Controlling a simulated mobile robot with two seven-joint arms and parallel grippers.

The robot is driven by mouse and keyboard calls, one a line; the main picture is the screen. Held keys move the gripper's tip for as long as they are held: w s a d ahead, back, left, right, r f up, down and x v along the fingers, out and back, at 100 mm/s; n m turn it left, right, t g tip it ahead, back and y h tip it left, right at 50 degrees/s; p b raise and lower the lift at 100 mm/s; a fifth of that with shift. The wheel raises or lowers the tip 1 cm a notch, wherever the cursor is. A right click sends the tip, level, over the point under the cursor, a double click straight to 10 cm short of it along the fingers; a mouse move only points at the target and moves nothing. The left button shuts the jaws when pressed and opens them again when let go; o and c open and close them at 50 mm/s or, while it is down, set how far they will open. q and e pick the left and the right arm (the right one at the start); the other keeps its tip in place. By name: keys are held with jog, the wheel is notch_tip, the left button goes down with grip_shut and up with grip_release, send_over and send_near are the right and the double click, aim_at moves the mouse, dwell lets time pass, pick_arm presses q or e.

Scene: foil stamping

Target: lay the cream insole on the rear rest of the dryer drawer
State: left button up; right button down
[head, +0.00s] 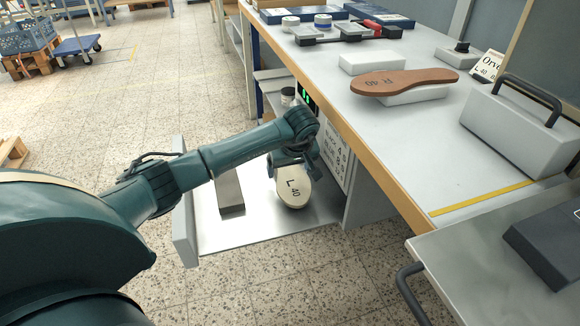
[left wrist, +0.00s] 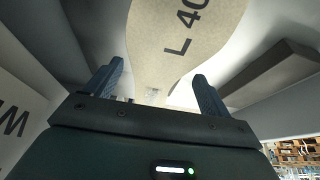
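The cream insole (head: 293,194), marked L 40, lies in the rear part of the pulled-out dryer drawer (head: 262,227), near the bench. What bears it is hidden beneath it; I cannot make out the rear rest. A bare grey bar-shaped rest (head: 229,192) stands toward the drawer's front panel. My left gripper (head: 291,170) is at the insole's far end. In the left wrist view, its two fingers (left wrist: 156,88) are spread apart, with the insole (left wrist: 165,45) beyond and between them. I see no finger clearly pressing on it. My right gripper is in neither view.
The bench top (head: 390,135) overhangs beside the drawer. On it lie a brown insole (head: 404,82) on a white block and a grey handled block (head: 517,117). The drawer's front panel (head: 184,218) stands below my left arm. The floor on the left is mostly clear.

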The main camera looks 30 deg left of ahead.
pick_arm(q)
jog(key=shift+o, duration=1.1)
jog(key=shift+r, duration=0.2)
jog(key=p+v, duration=0.2)
jog(key=v, duration=0.9)
jog(key=shift+s+d+r+p, duration=0.15)
jog(key=shift+s+r+p, duration=0.1)
jog(key=shift+p, duration=0.15)
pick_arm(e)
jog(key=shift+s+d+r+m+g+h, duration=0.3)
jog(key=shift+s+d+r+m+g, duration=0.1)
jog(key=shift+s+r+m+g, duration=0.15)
